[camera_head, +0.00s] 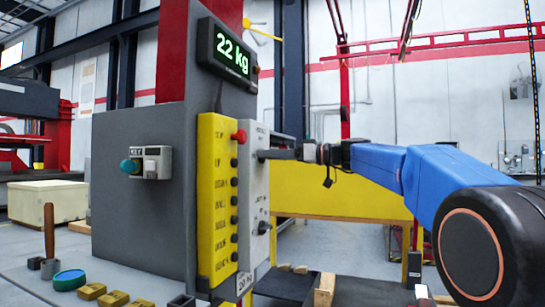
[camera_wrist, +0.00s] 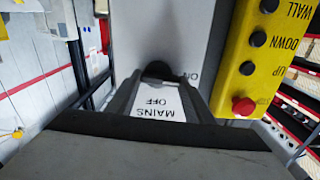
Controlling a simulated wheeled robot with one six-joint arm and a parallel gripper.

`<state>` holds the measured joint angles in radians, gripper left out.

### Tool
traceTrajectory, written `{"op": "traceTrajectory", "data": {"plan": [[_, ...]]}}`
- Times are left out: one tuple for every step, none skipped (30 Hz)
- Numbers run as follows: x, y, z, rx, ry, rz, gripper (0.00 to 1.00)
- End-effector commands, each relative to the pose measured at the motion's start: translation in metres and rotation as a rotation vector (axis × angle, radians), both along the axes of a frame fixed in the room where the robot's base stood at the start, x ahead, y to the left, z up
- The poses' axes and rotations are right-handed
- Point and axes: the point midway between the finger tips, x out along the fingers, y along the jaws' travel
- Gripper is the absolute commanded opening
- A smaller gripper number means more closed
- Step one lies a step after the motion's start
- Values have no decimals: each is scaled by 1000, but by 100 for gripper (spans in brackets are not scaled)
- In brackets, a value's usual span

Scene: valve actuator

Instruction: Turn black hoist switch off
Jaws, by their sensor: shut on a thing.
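A narrow light grey switch panel (camera_head: 256,190) stands beside a yellow button box (camera_head: 216,180). My gripper (camera_head: 264,155) reaches in from the right to the upper part of the panel. In the wrist view, which is upside down, my gripper (camera_wrist: 158,84) is shut on a black switch (camera_wrist: 160,71). The label beside it reads MAINS OFF (camera_wrist: 160,107), with ON at its right. The fingers partly hide the switch. A second black switch (camera_head: 263,228) sits lower on the same panel, clear of my gripper. Its label is too small to read.
The yellow box with a red button (camera_head: 239,136) and several black buttons is close beside my gripper. A 22 kg display (camera_head: 232,55) hangs above. A grey box with a teal knob (camera_head: 131,166) is at left. Loose blocks lie on the bench below.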

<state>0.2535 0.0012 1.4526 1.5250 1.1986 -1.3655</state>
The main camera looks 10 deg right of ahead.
Motion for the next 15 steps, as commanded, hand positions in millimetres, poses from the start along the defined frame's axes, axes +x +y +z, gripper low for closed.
{"op": "traceTrajectory", "data": {"plan": [[0, 0, 0, 15, 21, 0, 24], [0, 0, 0, 26, 36, 0, 24], [0, 0, 0, 43, 59, 0, 24], [0, 0, 0, 56, 78, 0, 24], [0, 0, 0, 71, 97, 0, 24], [1, -1, 1, 91, 125, 0, 24], [1, -1, 1, 106, 146, 0, 24], [1, -1, 1, 122, 168, 0, 24], [1, -1, 1, 145, 199, 0, 24], [1, -1, 1, 161, 222, 0, 24], [1, -1, 1, 178, 245, 0, 24], [1, -1, 1, 201, 277, 0, 24], [1, -1, 1, 217, 299, 0, 24], [1, -1, 1, 235, 323, 0, 24], [2, -1, 1, 257, 354, 0, 24]]}}
